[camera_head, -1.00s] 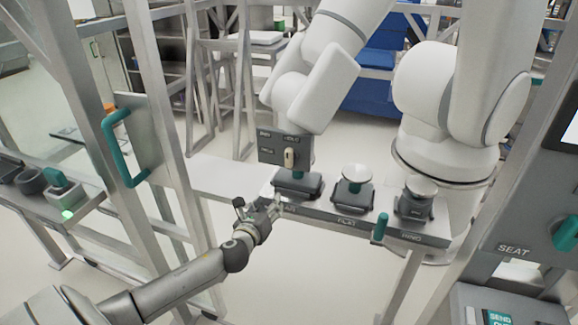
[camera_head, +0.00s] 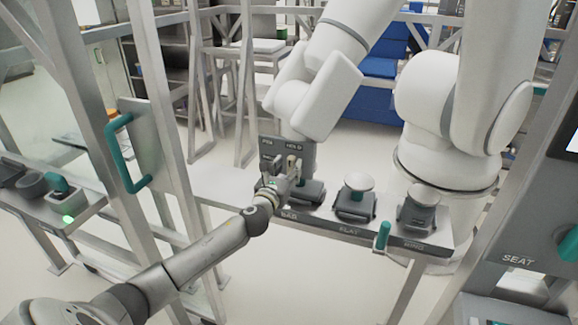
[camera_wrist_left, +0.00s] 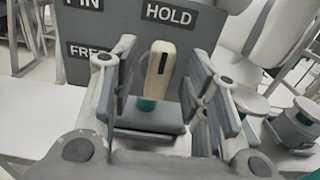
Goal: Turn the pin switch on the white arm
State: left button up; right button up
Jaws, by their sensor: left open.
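The white arm (camera_head: 320,95) carries a grey switch plate (camera_head: 268,147) at its end, marked "HOLD" and, in part, "PIN" and "FREE" in the left wrist view (camera_wrist_left: 215,35). The pin switch, a cream knob (camera_wrist_left: 160,68) with a dark slot at its top, stands upright on this plate. My left gripper (camera_head: 283,165) is in front of the plate. In the left wrist view its open fingers (camera_wrist_left: 160,85) stand on either side of the knob, with gaps visible. In the head view the gripper partly hides the knob. My right gripper is not in view.
A grey bench (camera_head: 330,222) below holds a dark block under the plate and two dark stands with white discs (camera_head: 360,182). A teal peg (camera_head: 383,235) rises at its front edge. A metal post with a teal handle (camera_head: 120,150) stands left.

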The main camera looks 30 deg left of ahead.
pick_arm(q)
jog(key=shift+x, duration=0.8)
jog(key=shift+d, duration=0.1)
grip_shut()
